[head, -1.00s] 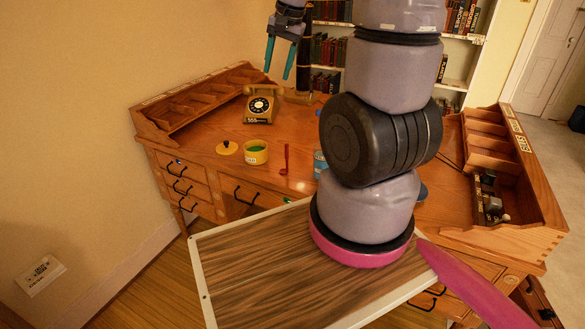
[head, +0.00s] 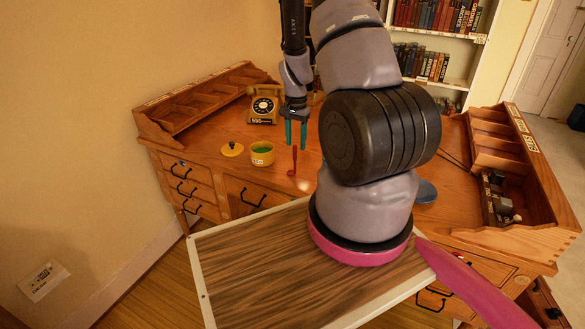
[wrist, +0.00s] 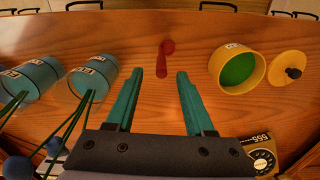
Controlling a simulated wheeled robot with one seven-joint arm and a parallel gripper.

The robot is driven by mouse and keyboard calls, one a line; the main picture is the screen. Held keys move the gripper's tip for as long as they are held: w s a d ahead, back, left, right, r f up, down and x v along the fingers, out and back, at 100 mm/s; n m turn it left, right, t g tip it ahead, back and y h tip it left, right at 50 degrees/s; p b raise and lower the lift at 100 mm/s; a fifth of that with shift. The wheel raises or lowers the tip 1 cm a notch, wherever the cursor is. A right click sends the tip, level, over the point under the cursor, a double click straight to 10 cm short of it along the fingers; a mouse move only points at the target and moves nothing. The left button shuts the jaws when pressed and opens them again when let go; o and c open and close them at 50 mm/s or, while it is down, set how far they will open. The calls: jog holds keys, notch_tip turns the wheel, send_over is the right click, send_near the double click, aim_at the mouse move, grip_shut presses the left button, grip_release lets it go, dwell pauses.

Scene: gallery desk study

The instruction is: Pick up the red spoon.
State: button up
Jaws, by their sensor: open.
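The red spoon (head: 294,160) lies on the wooden desk (head: 215,178), to the right of a yellow pot in the head view. My gripper (head: 296,147) is open, with teal fingers pointing down at the spoon's far part; the head view does not settle its height. In the wrist view, the spoon (wrist: 164,58) lies beyond my open fingertips (wrist: 155,74), between their lines, with its rounded bowl at the far end and its handle towards me. The jaws hold nothing.
A yellow pot with green inside (wrist: 238,68) and its yellow lid (wrist: 288,70) stand right of the spoon in the wrist view. Blue labelled cans (wrist: 95,74) stand to the left. A yellow telephone (head: 263,104) is behind.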

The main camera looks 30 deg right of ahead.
aim_at(295, 160)
jog(key=shift+a+f, duration=0.15)
jog(key=shift+f, duration=1.2)
jog(key=shift+a+f, duration=0.1)
jog(key=shift+f, duration=1.25)
grip_shut()
